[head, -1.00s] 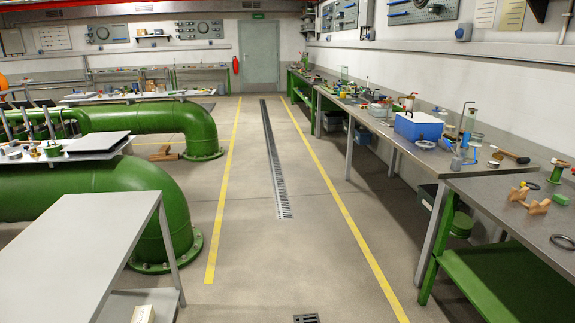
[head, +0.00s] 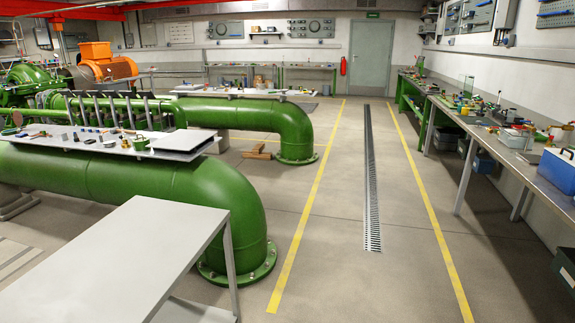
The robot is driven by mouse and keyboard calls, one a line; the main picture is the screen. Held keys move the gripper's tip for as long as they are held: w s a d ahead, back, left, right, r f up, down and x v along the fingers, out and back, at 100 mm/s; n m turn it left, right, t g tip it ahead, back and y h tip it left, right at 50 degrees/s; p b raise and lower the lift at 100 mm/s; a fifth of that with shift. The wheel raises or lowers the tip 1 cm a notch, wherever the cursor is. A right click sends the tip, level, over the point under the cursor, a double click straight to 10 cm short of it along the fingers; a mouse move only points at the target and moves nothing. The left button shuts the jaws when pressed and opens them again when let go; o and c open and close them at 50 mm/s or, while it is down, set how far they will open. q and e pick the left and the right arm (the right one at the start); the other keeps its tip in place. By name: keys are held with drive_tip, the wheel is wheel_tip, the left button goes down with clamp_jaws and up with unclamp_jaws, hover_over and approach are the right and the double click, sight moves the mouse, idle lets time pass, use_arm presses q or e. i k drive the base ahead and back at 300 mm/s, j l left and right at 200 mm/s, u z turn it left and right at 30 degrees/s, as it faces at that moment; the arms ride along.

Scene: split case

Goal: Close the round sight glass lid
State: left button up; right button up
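I cannot make out a round sight glass lid in the head view. Small parts lie on the white board (head: 95,146) over the near green pipe (head: 150,195), too small to tell apart. Neither of my grippers is in view.
A bare grey table (head: 120,255) stands at the front left. Open floor with yellow lines and a drain grate (head: 370,190) runs to a grey door (head: 371,54). A cluttered bench (head: 470,135) with a blue box (head: 558,168) lines the right wall. An orange motor (head: 103,63) stands back left.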

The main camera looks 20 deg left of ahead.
sight(17, 117)
drive_tip(key=i+u, duration=0.1)
drive_tip(key=i, duration=2.65)
drive_tip(key=i+u, duration=0.1)
drive_tip(key=i, duration=1.3)
drive_tip(key=i+l, duration=0.15)
drive_tip(key=i, duration=1.2)
drive_tip(key=i+u, duration=0.35)
drive_tip(key=i, duration=0.25)
drive_tip(key=i+u, duration=0.35)
drive_tip(key=i, duration=0.25)
drive_tip(key=i+u, duration=1.3)
drive_tip(key=i, duration=1)
drive_tip(key=i+z, duration=0.25)
drive_tip(key=i, duration=1.1)
